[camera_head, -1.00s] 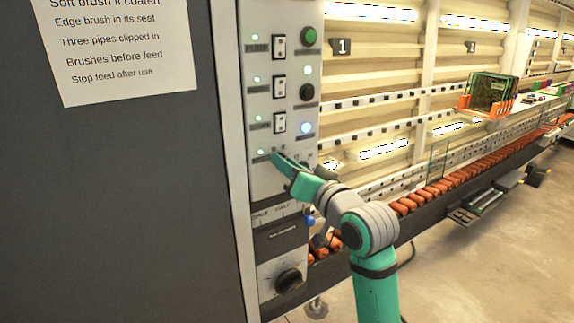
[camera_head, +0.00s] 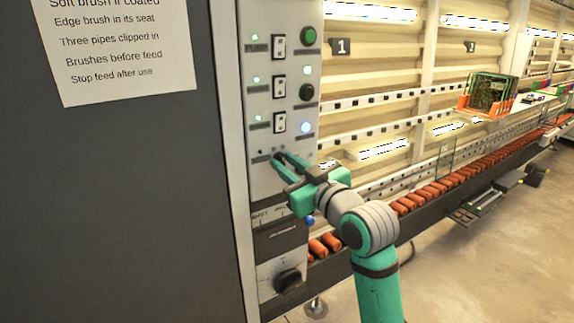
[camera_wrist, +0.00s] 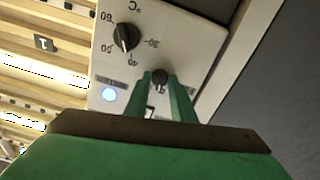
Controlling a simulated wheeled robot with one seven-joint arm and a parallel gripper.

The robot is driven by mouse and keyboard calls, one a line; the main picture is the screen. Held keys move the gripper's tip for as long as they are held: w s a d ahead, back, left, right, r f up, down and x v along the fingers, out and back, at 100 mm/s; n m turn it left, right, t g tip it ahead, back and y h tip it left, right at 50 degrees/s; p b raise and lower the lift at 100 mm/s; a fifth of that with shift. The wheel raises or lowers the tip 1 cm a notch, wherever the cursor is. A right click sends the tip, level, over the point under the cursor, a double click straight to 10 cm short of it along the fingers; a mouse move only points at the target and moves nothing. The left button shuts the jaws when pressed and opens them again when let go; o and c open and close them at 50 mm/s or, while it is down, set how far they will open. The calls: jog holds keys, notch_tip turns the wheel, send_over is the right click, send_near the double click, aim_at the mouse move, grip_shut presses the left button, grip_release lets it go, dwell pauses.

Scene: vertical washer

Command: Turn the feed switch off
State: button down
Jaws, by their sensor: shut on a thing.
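The light grey control panel (camera_head: 262,172) stands left of centre in the head view, with several rows of lamps and switches. My gripper (camera_head: 277,157) reaches to the fourth row, whose small lamp (camera_head: 260,152) is dark. The feed switch there is hidden by my fingers in the head view, and its label is too small to read. In the wrist view my gripper (camera_wrist: 160,86) has its two fingers on either side of the small dark switch (camera_wrist: 159,76) and is shut on it. Which way the switch points is unclear.
Three rocker switches (camera_head: 279,86) above have lit green lamps. A green button (camera_head: 309,36), a black button (camera_head: 306,92) and a lit bluish lamp (camera_head: 305,127) are close by on the right. A dial (camera_head: 289,281) sits lower down. An orange roller conveyor (camera_head: 455,178) runs right.

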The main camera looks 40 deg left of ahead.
jog(key=shift+n, duration=1.9)
jog(key=c, duration=1.9)
grip_release()
jog(key=shift+w+d, duration=0.1)
jog(key=shift+w, duration=0.05)
jog(key=shift+o, duration=0.2)
jog(key=shift+s, duration=0.25)
jog(key=v, duration=1)
jog(key=shift+d, duration=0.2)
